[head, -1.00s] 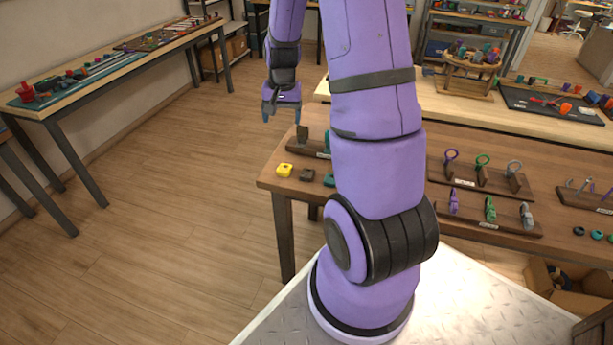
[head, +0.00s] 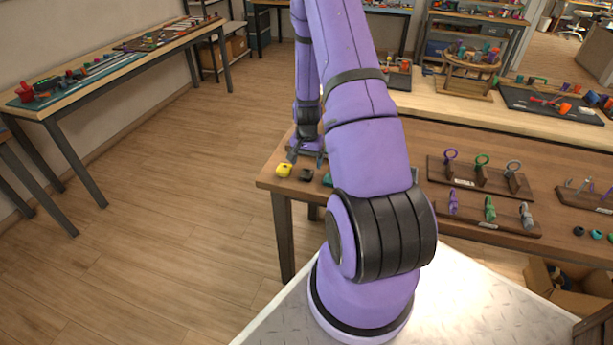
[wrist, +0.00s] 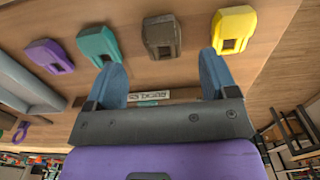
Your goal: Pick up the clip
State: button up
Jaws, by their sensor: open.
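A row of small blocks, each with a square opening, lies on the wooden table; I take these for the clips, but cannot tell which one is meant. They are a yellow one (head: 284,170) (wrist: 234,30), a dark brown one (head: 306,175) (wrist: 161,36), a teal one (head: 327,180) (wrist: 98,44) and a purple one (wrist: 49,55). My gripper (head: 306,160) (wrist: 162,60) is open and empty at the row. In the wrist view the brown block shows just beyond the gap between the blue fingertips. The purple block is hidden by my arm in the head view.
A rack with purple, green and grey rings (head: 482,174) and a rack with similarly coloured small tools (head: 490,210) stand on the table's right. A small label (wrist: 149,97) shows between the fingers. A grey piece (wrist: 25,82) lies at the left of the wrist view.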

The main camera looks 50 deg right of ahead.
aim_at(307, 173)
jog(key=shift+w+f, duration=0.1)
jog(key=shift+f, duration=2.65)
jog(key=shift+c, duration=0.3)
jog(key=c, duration=0.9)
